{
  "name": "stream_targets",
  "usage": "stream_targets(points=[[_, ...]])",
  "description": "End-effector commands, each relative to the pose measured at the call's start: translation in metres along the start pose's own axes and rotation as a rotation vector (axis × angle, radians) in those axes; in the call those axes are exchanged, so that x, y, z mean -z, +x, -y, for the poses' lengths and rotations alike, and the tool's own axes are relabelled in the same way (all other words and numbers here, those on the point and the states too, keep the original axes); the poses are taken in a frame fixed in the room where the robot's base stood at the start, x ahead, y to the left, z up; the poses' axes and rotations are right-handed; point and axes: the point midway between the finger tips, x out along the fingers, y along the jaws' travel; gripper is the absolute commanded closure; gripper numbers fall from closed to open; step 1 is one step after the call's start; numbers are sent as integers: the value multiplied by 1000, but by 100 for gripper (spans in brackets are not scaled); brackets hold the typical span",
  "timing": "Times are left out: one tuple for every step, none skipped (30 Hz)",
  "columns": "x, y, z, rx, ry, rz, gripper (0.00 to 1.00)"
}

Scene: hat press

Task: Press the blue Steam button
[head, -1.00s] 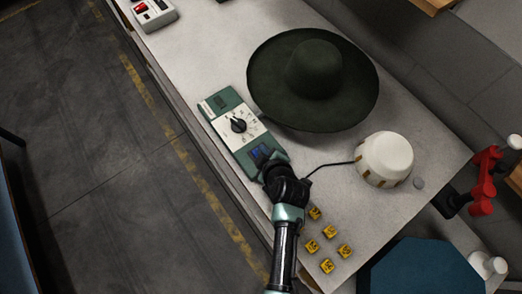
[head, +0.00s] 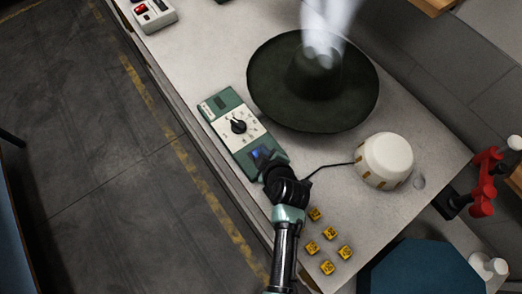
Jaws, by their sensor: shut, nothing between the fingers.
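The blue Steam button (head: 256,154) shows at the lower end of a green control box (head: 218,104) with a white dial face and a black knob (head: 238,126). The button is lit blue and partly hidden. My gripper (head: 266,166) is shut and empty, with its tip over or against the button; I cannot tell the exact contact. A dark green wide-brimmed hat (head: 270,92) lies to the right of the box. White steam (head: 326,25) rises from its crown.
A white round pot (head: 386,158) with a cable stands right of my gripper. Several yellow cubes (head: 313,247) lie beside my arm. A red clamp (head: 484,180) is at the right edge. A grey box with a red button (head: 153,12) stands at the top left.

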Motion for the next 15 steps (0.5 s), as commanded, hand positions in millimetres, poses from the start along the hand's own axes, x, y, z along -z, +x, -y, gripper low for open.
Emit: stream_targets(points=[[2,-4,-3,0,0,1,100],[3,-5,-4,0,0,1,100],[4,-7,-5,0,0,1,100],[5,-8,-5,0,1,1,100],[5,-8,-6,0,1,1,100],[6,-9,-6,0,1,1,100],[6,-9,-6,0,1,1,100],[6,-9,-6,0,1,1,100],[6,-8,-6,0,1,0,100],[6,-8,-6,0,1,0,100],[6,-8,-6,0,1,0,100],[6,-8,-6,0,1,0,100],[6,-8,-6,-1,0,0,100],[6,-8,-6,-1,0,0,100],[6,-8,-6,-1,0,0,100]])
